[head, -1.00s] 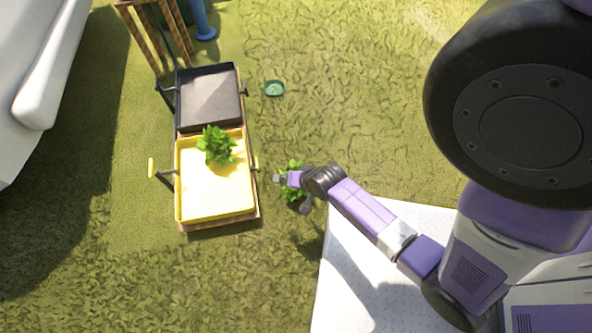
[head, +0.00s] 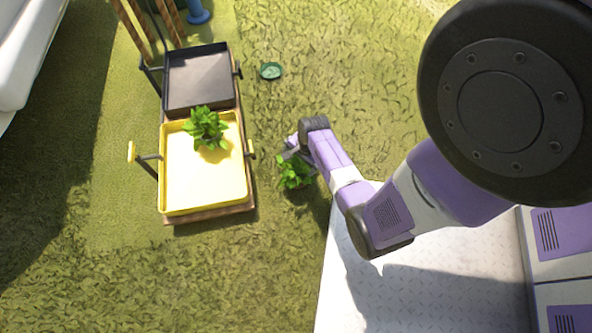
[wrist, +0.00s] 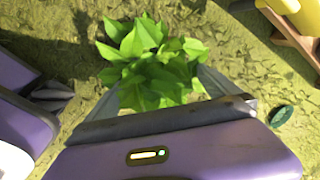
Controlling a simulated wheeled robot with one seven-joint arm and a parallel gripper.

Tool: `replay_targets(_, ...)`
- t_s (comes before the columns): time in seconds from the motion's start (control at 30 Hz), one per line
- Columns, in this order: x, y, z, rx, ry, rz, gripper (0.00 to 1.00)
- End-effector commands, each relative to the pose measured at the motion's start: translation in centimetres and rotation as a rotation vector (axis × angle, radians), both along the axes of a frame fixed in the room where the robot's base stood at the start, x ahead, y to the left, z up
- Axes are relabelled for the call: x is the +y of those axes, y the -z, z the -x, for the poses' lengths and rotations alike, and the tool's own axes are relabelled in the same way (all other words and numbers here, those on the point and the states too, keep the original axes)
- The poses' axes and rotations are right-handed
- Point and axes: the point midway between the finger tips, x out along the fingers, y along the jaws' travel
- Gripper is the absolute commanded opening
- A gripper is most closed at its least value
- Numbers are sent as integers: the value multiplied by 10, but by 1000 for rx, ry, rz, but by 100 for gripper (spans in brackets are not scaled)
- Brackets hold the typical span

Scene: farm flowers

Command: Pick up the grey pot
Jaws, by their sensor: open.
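A leafy green plant (head: 294,172) stands on the grass right of the yellow tray. Its leaves also fill the upper middle of the wrist view (wrist: 152,62). Its pot is hidden under the leaves, so I cannot confirm that it is grey. My gripper (wrist: 158,88) is open, with a grey finger on the left and right sides of the plant. In the head view my gripper is beside and partly behind the plant, mostly covered by my wrist and the leaves. I cannot tell whether the fingers touch the pot.
A yellow tray (head: 190,190) with another leafy plant (head: 205,128) stands at left on a wooden base. A black tray (head: 198,80) is behind it. A small green dish (head: 271,71) lies on the grass. Open grass lies in front.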

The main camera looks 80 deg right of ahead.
Motion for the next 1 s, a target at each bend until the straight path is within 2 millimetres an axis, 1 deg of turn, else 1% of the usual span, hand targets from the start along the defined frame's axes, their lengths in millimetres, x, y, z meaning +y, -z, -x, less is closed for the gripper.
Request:
replay_targets(0.03, 0, 9, 0, 0, 0, 0, 100)
replay_targets(0.3, -1, 42, -5, 0, 0, 1, 100)
replay_targets(0.4, -1, 46, -6, 1, -1, 1, 100)
replay_targets(0.6, -1, 44, -6, 1, -1, 1, 100)
replay_targets(0.63, -1, 44, -6, 1, -1, 1, 98)
replay_targets(0.77, -1, 44, -6, 1, -1, 1, 72)
replay_targets(0.8, -1, 44, -6, 1, -1, 1, 65)
replay_targets(0.87, -1, 44, -6, 1, -1, 1, 53)
replay_targets(0.9, -1, 44, -6, 1, -1, 1, 45)
replay_targets(0.97, -1, 44, -6, 1, -1, 1, 33)
replay_targets(1.0, -1, 44, -6, 1, -1, 1, 25)
